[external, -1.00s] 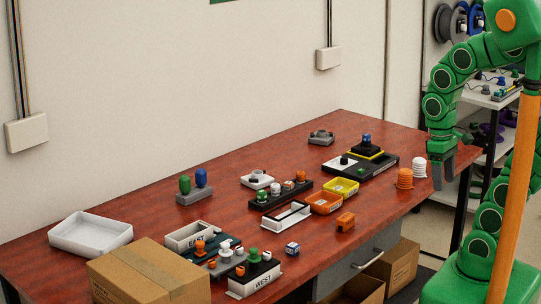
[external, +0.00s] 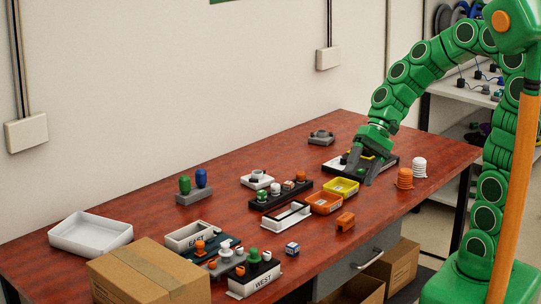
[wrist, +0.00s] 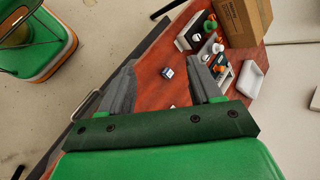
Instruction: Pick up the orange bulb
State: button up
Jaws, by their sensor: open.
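An orange bulb-shaped piece (external: 200,246) stands on a dark teal base beside the EAST tray, at the left part of the table. An orange piece (wrist: 221,67) in the wrist view seems to be the same one. Smaller orange pieces (external: 240,271) stand near the white and green bulb-shaped pieces. My gripper (external: 362,173) is open and points down over the black tray, to the right of and well apart from the orange bulb.
A white-and-blue cube (external: 292,249) lies near the front edge. A cardboard box (external: 150,275) stands at front left, near the WEST tray (external: 262,280). Orange (external: 325,203) and yellow (external: 341,188) bins and a black rack (external: 270,200) fill the middle. Bare table lies left of centre.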

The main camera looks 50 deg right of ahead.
jog(key=w+d+m+t+y, duration=0.25)
jog(key=w+m, duration=0.35)
jog(key=w, duration=0.7)
jog(key=m+t+h, duration=0.4)
jog(key=m+t, duration=0.6)
jog(key=m, duration=0.9)
send_over(307, 182)
jog(key=s+d, duration=0.4)
jog(key=s, duration=0.2)
jog(key=shift+g, duration=0.25)
jog(key=f, duration=1.7)
jog(key=shift+s+a+f, duration=0.1)
jog(key=shift+s+a, duration=0.1)
jog(key=shift+a, duration=0.05)
jog(key=shift+x, duration=1.45)
jog(key=x, duration=0.3)
jog(key=shift+w+a+f+h, duration=0.15)
jog(key=shift+w+f+h, duration=0.05)
jog(key=shift+f+h, duration=0.1)
jog(key=shift+w+a+f, duration=0.1)
jog(key=shift+w+a, duration=0.15)
jog(key=shift+w, duration=0.3)
